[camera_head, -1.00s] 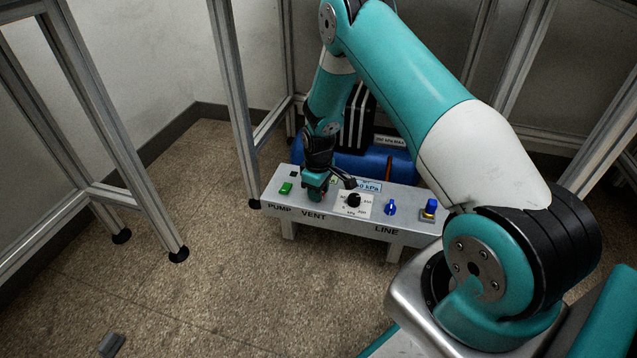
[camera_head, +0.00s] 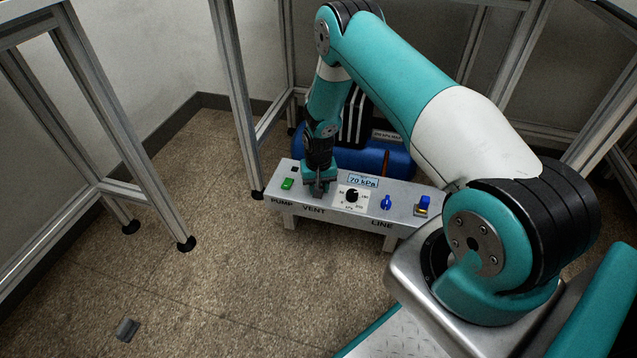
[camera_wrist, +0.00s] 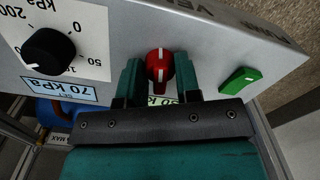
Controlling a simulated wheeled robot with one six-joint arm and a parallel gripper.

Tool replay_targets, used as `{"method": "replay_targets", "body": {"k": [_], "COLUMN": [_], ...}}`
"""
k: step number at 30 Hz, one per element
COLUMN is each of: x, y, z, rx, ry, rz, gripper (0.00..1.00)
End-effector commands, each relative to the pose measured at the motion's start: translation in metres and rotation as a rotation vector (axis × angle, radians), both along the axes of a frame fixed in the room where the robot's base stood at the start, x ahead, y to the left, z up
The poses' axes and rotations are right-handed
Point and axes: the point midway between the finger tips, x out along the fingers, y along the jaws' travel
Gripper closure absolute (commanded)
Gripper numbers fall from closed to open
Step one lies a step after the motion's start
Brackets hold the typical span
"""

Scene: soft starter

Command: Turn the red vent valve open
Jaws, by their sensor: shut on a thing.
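The red vent valve (camera_wrist: 160,66) shows in the wrist view, on the grey panel (camera_wrist: 212,58), between the two teal fingers of my gripper (camera_wrist: 159,82). The fingers are closed on its sides. The white mark on its handle runs nearly up and down in this picture. In the head view my gripper (camera_head: 318,190) points down at the panel above the VENT label, and it hides the valve there.
A green switch (camera_head: 287,184) is left of my gripper. A blue tank (camera_head: 397,166) and frame posts (camera_head: 232,95) stand close by.

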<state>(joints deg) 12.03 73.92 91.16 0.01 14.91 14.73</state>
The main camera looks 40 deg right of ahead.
Motion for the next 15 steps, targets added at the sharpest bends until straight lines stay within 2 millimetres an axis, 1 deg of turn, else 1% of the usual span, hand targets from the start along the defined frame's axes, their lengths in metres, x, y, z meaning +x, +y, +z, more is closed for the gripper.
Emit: {"method": "replay_targets", "body": {"k": [6, 15], "x": [-0.0002, -0.0005], "y": [0.0007, 0.0008], "z": [0.0014, 0.0004], "rx": [0.002, 0.002], "ry": [0.001, 0.001], "rz": [-0.13, -0.219], "gripper": [0.93, 0.93]}}
